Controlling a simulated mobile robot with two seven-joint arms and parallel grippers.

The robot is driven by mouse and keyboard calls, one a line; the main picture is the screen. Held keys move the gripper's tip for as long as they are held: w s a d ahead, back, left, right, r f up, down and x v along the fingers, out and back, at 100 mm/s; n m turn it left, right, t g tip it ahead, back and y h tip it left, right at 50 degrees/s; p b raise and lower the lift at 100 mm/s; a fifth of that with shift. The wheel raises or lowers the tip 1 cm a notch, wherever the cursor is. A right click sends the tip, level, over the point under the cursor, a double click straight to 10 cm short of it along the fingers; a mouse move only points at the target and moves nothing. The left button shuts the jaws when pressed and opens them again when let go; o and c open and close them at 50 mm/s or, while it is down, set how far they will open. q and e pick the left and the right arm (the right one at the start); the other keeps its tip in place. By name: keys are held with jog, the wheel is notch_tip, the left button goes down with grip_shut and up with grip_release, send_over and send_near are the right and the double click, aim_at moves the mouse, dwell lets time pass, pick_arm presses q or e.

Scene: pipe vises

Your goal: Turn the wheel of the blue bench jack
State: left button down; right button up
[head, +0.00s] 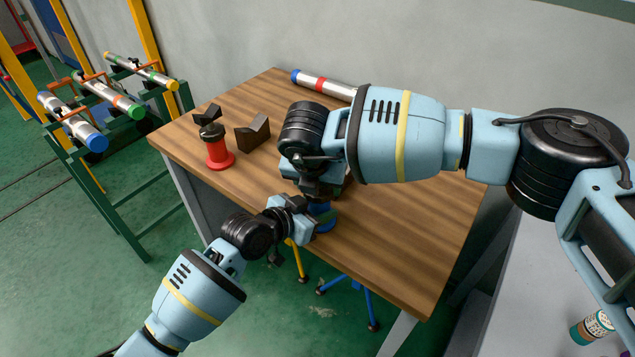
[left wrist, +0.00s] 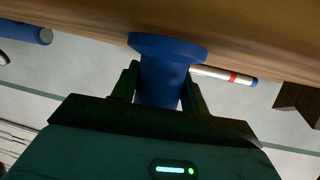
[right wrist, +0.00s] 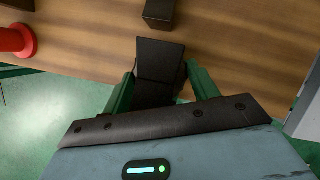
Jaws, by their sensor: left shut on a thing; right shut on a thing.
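The blue bench jack (head: 325,222) stands upright near the front edge of the wooden table. In the left wrist view, which looks upside down, its wide blue base and narrower body (left wrist: 165,75) show. My left gripper (head: 308,213) reaches in from the front and is shut on that blue body (left wrist: 162,92). My right gripper (head: 318,188) points down from above, just over the jack. It is shut on a dark angular block (right wrist: 158,65), with a green finger on each side. The jack's wheel is hidden behind my grippers and that block.
A red jack with a black top (head: 218,155) stands to the left on the table (head: 400,245). Dark V-shaped blocks (head: 252,134) stand beside it. A silver tube with a red band (head: 325,84) lies at the back. A green rack (head: 130,182) holds several tubes at far left.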

dwell(0.4)
jog(key=o, duration=1)
jog(key=v, duration=1.2)
jog(key=shift+s, duration=0.15)
